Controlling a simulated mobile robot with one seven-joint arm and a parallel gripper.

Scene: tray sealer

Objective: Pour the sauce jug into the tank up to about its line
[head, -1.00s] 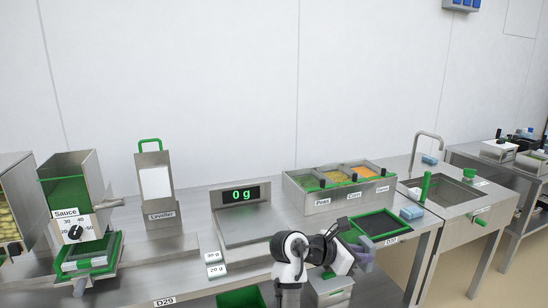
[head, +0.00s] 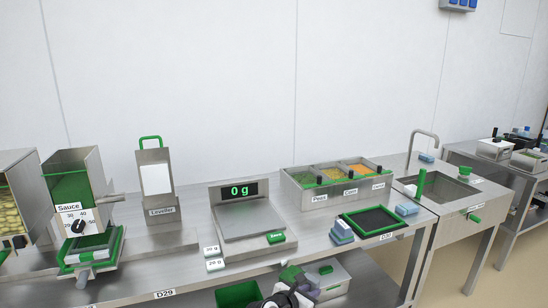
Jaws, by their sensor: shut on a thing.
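The sauce tank (head: 91,174) is a steel hopper at the left in the head view. It has a green band inside, a "Sauce" label and a numbered dial (head: 77,226) on its front. How full it is cannot be made out. My gripper (head: 307,284) is low at the bottom centre, in front of the bench edge and far to the right of the tank. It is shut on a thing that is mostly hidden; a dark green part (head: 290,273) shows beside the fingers. I cannot tell whether this is the sauce jug, and no other jug is clearly visible.
A scale (head: 237,222) reading 0 g stands mid-bench, with the leveller (head: 156,187) to its left. Topping bins (head: 305,199), a black green-rimmed mat (head: 374,221) and a sink (head: 440,190) lie right. A green crate (head: 238,294) and steel box (head: 338,284) sit below the bench.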

